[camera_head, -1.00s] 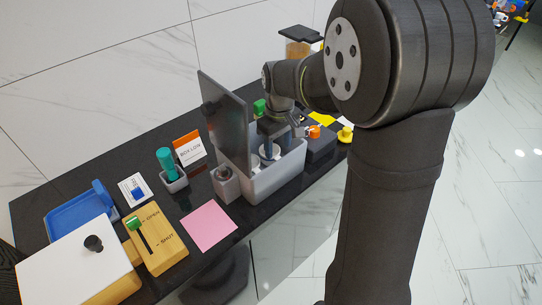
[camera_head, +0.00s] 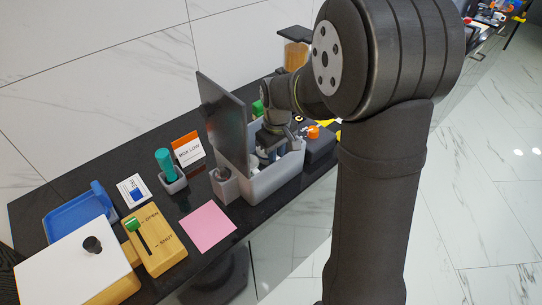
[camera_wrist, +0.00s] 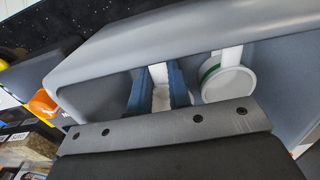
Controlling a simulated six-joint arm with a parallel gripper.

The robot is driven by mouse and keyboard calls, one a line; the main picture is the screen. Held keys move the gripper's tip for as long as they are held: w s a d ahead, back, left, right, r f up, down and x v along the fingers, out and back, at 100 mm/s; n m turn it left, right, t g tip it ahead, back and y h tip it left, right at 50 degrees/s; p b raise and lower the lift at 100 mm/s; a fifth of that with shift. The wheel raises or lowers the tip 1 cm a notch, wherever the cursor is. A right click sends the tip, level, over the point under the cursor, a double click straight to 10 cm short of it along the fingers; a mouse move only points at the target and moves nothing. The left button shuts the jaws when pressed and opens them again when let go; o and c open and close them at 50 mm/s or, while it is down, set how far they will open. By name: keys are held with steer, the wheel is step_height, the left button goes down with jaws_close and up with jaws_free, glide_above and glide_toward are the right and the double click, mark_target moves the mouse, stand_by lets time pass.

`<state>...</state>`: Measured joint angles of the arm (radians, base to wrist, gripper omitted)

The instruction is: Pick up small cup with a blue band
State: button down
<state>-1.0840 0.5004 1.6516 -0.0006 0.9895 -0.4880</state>
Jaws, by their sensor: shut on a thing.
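My gripper (camera_wrist: 160,90) is inside the grey box (camera_wrist: 105,95), its two blue fingers shut on a white thing (camera_wrist: 160,97). Only a narrow white part shows between the fingers, and no band can be seen on it, so I cannot confirm it is the cup with the blue band. A white cup with a green band (camera_wrist: 228,82) is to the right of the fingers in the wrist view, apart from them. In the head view, the gripper (camera_head: 268,153) is down in the box (camera_head: 277,180), with its contents mostly hidden.
A grey lid panel (camera_head: 226,120) stands upright at the box's left side. A dark box with an orange knob (camera_head: 314,132) is on its right. A pink sheet (camera_head: 208,227), a wooden slider block (camera_head: 155,240) and a blue tray (camera_head: 75,218) lie to the left.

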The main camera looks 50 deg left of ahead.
step_height(320, 180, up, 10)
stand_by(0.5)
steer(key=shift+d, duration=0.1)
